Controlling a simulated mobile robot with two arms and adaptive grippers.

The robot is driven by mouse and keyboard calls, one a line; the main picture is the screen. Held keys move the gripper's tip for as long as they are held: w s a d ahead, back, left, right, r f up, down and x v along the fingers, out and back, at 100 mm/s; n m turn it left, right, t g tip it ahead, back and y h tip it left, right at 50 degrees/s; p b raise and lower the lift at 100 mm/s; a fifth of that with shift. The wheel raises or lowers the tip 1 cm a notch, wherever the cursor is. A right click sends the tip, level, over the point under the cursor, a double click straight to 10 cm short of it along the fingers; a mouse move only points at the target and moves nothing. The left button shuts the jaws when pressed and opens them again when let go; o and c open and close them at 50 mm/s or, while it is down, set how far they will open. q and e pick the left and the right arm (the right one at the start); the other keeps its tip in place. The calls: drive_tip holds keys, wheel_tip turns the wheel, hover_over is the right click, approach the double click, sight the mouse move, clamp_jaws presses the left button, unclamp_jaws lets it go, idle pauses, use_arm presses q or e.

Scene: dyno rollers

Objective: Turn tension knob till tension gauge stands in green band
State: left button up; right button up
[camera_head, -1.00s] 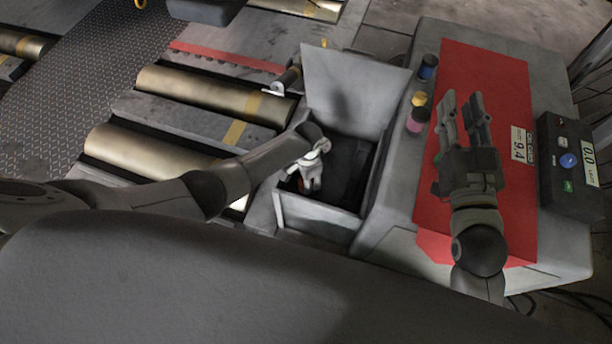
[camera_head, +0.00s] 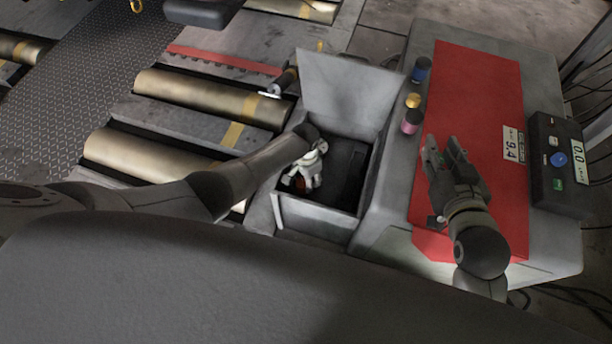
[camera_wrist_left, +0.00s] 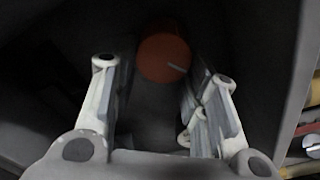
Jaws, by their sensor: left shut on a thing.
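The tension knob (camera_wrist_left: 163,56) is a round orange-red cap with a pale pointer line toward its right edge. It sits low inside the open grey box (camera_head: 312,217). My left gripper (camera_wrist_left: 157,70) reaches down into that box, its two pale fingers on either side of the knob and shut on it. In the head view the left gripper (camera_head: 304,178) mostly covers the knob. No gauge with a green band can be made out; the box interior is dark. My right gripper (camera_head: 444,148) is open and empty above the red mat (camera_head: 480,85), fingers apart.
The box's raised lid (camera_head: 345,90) stands behind my left gripper. Blue, yellow and pink-topped small items line the mat's left edge. A white card (camera_head: 514,144) reading 9.4 lies on the mat. A dark console (camera_head: 558,170) reading 0.0 sits right. Rollers (camera_head: 205,95) lie left.

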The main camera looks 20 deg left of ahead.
use_arm(q)
drive_tip(key=shift+w+d+r, duration=0.15)
drive_tip(key=shift+d+r, duration=0.05)
drive_tip(key=shift+d, duration=0.2)
drive_tip(key=shift+w+d+r, duration=0.1)
drive_tip(key=shift+d+r, duration=0.05)
drive_tip(key=shift+d, duration=0.25)
drive_tip(key=o, duration=1)
drive_tip(key=shift+o, duration=0.2)
drive_tip(key=shift+s+a+f, duration=0.1)
drive_tip(key=shift+a, duration=0.15)
drive_tip(key=shift+s+a+r, duration=0.15)
drive_tip(key=shift+r, duration=0.45)
wheel_tip(320, 180, up, 11)
drive_tip(key=shift+s+r, duration=0.15)
drive_tip(key=shift+s, duration=0.1)
